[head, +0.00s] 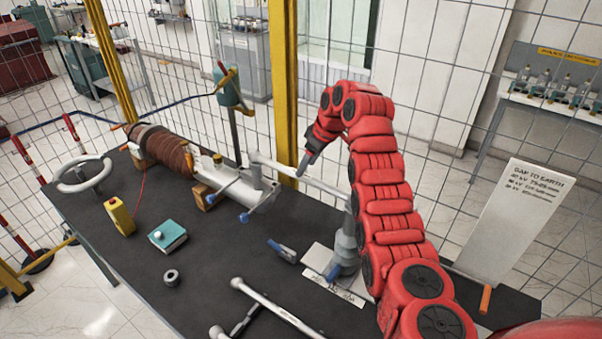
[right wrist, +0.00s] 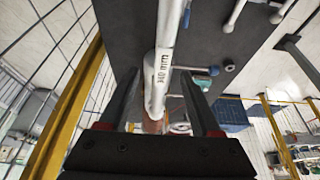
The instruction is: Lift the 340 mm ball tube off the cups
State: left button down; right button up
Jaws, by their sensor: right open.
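A pale tube (head: 318,182) with a ball at its left end spans from the bushing's metal end to the grey stand (head: 345,245). In the right wrist view the tube (right wrist: 158,92) carries a printed mark ending in "mm"; its digits are hard to read. My right gripper (head: 304,168) is over the tube, left of its middle. In the right wrist view its open fingers (right wrist: 158,78) stand on either side of the tube, with gaps showing on both sides. The cups under the tube are hard to make out. My left gripper is out of view.
Another ball-ended tube (head: 280,310) lies at the front of the dark table (head: 215,275). The brown bushing (head: 165,150), a teal box (head: 167,236), a yellow box (head: 119,216) and a white sign (head: 515,220) stand around. A yellow post (head: 284,80) and mesh fence rise close behind.

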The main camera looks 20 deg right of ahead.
jog(key=p+x, duration=0.3)
jog(key=x, duration=0.1)
jog(key=shift+s+a+p, duration=0.15)
jog(key=shift+s+p, duration=0.1)
jog(key=shift+p, duration=0.1)
jog(key=shift+w+f, duration=0.1)
jog(key=shift+f, duration=0.05)
jog(key=shift+c, duration=0.7)
grip_shut()
